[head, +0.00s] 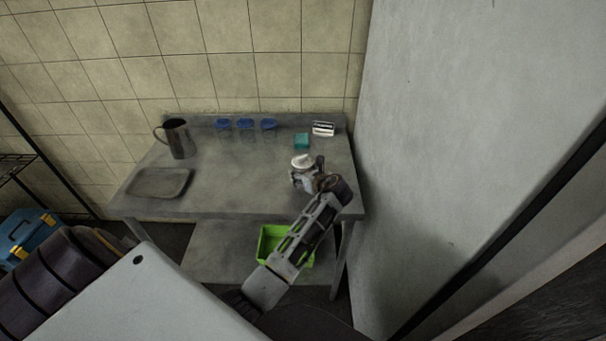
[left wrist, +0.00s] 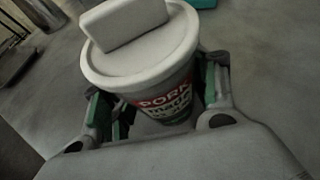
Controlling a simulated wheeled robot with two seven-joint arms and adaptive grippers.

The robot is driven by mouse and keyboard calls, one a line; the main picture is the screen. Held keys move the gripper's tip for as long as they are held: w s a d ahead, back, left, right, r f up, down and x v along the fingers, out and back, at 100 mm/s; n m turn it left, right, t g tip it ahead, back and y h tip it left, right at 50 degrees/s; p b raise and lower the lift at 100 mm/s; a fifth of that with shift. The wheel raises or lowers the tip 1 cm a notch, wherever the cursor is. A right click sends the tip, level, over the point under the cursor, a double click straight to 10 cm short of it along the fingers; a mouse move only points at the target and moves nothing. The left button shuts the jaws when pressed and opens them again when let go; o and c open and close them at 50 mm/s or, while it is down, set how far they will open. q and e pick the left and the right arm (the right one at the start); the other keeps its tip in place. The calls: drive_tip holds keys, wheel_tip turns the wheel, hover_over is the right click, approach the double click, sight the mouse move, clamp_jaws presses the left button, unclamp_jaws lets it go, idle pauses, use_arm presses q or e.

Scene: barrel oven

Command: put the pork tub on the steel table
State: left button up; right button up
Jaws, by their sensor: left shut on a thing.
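The pork tub (left wrist: 155,85) is a white-lidded tub with a red band reading "PORK", close up in the left wrist view. A pale block-shaped piece sits on its lid. In the head view the white top of the tub (head: 302,161) shows over the right part of the steel table (head: 230,185). My left gripper (head: 305,180) is shut on the tub, with a finger on each side of it (left wrist: 158,108). The tub looks upright, at or just above the tabletop; its base is hidden, so I cannot tell if it touches. My right gripper is not in view.
A metal jug (head: 178,140) and a grey tray (head: 158,183) are on the table's left. Several blue-lidded containers (head: 245,124), a teal box (head: 301,141) and a small label card (head: 323,128) stand at the back. A green crate (head: 268,243) is on the lower shelf. The table's middle is clear.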

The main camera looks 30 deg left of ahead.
use_arm(q)
drive_tip(key=o, duration=1.4)
drive_tip(key=shift+v, duration=6.1)
